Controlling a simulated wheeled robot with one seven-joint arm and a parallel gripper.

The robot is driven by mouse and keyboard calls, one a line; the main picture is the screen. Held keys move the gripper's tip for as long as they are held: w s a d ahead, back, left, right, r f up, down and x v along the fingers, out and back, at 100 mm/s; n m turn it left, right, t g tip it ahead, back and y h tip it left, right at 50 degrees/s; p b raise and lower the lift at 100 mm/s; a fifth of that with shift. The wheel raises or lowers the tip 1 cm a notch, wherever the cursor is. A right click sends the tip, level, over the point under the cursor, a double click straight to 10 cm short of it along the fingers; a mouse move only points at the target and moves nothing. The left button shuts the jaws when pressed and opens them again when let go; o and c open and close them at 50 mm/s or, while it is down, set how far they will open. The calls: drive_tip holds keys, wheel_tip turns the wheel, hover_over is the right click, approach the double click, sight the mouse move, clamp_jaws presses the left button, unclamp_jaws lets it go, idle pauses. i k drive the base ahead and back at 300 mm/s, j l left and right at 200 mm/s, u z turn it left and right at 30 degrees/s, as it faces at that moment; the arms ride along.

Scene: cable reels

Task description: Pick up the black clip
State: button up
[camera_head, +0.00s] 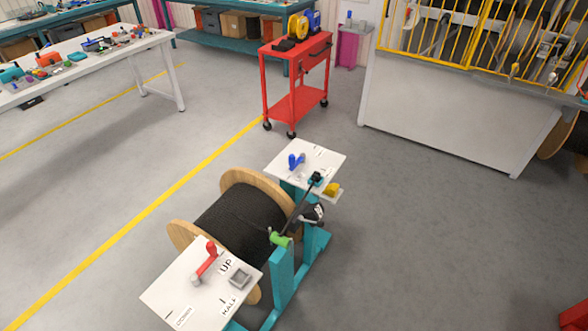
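A small black piece (316,178), which may be the black clip, sits at the front edge of the far white plate (328,160) on the reel stand. It is too small to make out its shape, and a thin dark rod (298,209) runs from near it down towards a green part (280,239). A second dark piece (312,213) with pale marks is on the stand just below the far plate. I cannot tell for sure which piece is the clip. My gripper does not show in this view.
A wooden reel of black cable (240,220) fills the teal stand (282,285). The near white plate (165,292) carries a red handle (206,258). A red cart (296,95) stands behind. Grey floor (440,230) to the right is clear.

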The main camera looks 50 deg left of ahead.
sight(316, 175)
drive_tip(key=i+j+u, duration=0.1)
drive_tip(key=i+u, duration=0.3)
drive_tip(key=i, duration=0.15)
drive_tip(key=i+u, duration=0.35)
drive_tip(key=i, duration=0.15)
drive_tip(key=i+l+u, duration=0.4)
drive_tip(key=i+u, duration=0.15)
drive_tip(key=u, duration=0.3)
drive_tip(key=i+u, duration=0.2)
drive_tip(key=u, duration=0.25)
drive_tip(key=i+l+u, duration=0.15)
drive_tip(key=u, duration=0.3)
drive_tip(key=i+l+u, duration=0.1)
drive_tip(key=u, duration=0.35)
drive_tip(key=i+l+u, duration=0.1)
drive_tip(key=l+u, duration=0.15)
drive_tip(key=u, duration=0.15)
drive_tip(key=i+u, duration=0.15)
drive_tip(key=u, duration=0.25)
drive_tip(key=i+l+u, duration=0.15)
drive_tip(key=u, duration=0.25)
drive_tip(key=i+l+u, duration=0.15)
drive_tip(key=u, duration=0.3)
